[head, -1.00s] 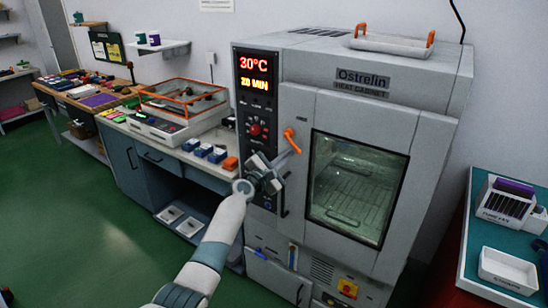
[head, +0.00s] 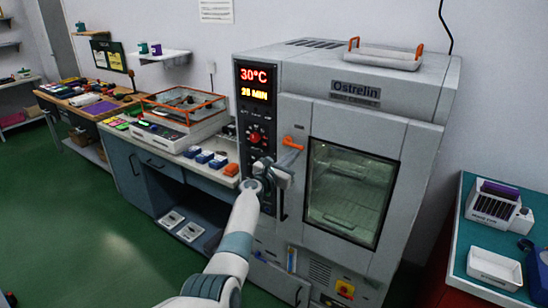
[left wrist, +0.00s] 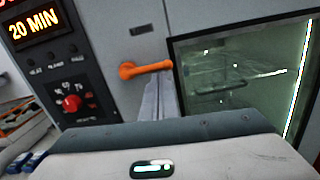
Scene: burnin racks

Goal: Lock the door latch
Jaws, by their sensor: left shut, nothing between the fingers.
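The grey heat cabinet (head: 350,115) has a closed door with a glass window (head: 345,195). The orange door latch (head: 292,143) sits at the upper left of the door, beside the window, and lies nearly level. It also shows in the left wrist view (left wrist: 143,69), a level orange bar with a rounder left end. My left gripper (head: 286,166) is shut and empty, just below the latch. In the left wrist view its fingers (left wrist: 162,85) reach up close under the latch's right part; I cannot tell whether they touch it. My right gripper is not in view.
A control panel (head: 257,110) with a red knob is left of the door. A dark vertical door handle (head: 283,204) is below the latch. A white tray (head: 385,59) lies on the cabinet. A bench (head: 165,145) stands left and a teal-topped table (head: 460,263) right.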

